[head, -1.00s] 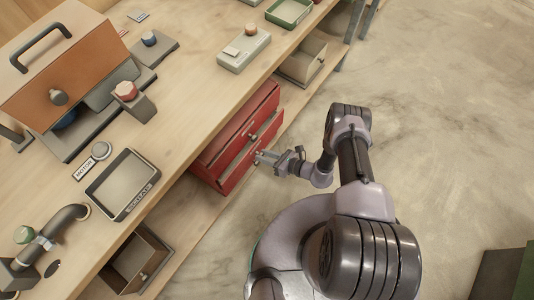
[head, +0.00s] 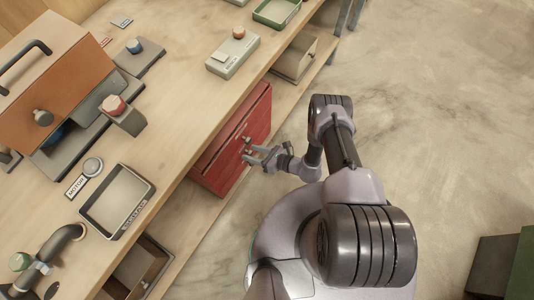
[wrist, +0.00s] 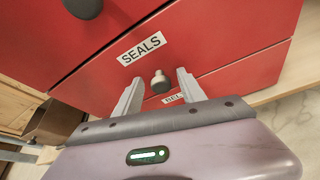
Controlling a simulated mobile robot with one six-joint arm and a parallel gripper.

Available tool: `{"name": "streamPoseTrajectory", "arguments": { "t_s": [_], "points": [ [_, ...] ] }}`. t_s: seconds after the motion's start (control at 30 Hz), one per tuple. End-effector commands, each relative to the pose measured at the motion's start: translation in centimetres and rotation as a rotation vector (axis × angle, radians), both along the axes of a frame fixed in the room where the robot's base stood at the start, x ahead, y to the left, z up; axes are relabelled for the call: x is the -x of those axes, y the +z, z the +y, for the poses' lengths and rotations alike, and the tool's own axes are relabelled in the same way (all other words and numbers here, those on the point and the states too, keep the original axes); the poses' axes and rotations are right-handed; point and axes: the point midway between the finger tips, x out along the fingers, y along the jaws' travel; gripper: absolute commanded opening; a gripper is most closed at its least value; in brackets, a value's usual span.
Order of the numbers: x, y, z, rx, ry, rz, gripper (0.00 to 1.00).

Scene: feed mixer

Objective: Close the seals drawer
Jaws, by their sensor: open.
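The red drawer cabinet (head: 225,160) stands under the bench. In the wrist view the seals drawer (wrist: 215,45) carries a white SEALS label (wrist: 142,48) and a round metal knob (wrist: 160,81). Its front looks about flush with the neighbouring drawer fronts; a small gap cannot be ruled out. My gripper (wrist: 160,88) is open, with one finger on each side of that knob and nothing visibly clamped. In the head view my gripper (head: 251,155) is close in front of the cabinet. The inside of the drawer is hidden.
Another red drawer with a dark knob (wrist: 84,5) is above, and one with a partly hidden label (wrist: 173,98) is below. Open wooden drawers (head: 296,58) (head: 140,268) flank the cabinet under the bench (head: 165,100).

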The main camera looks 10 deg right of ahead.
Motion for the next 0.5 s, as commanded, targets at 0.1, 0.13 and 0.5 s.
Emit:
{"name": "streamPoseTrajectory", "arguments": {
  "t_s": [0.1, 0.13, 0.5],
  "points": [
    [0.2, 0.3, -0.5, 0.000, -0.002, 0.001, 0.48],
    [0.3, 0.4, -0.8, 0.001, -0.003, 0.000, 0.48],
    [5.4, 4.7, -9.5, 0.000, -0.009, 0.000, 0.48]
  ]
}}
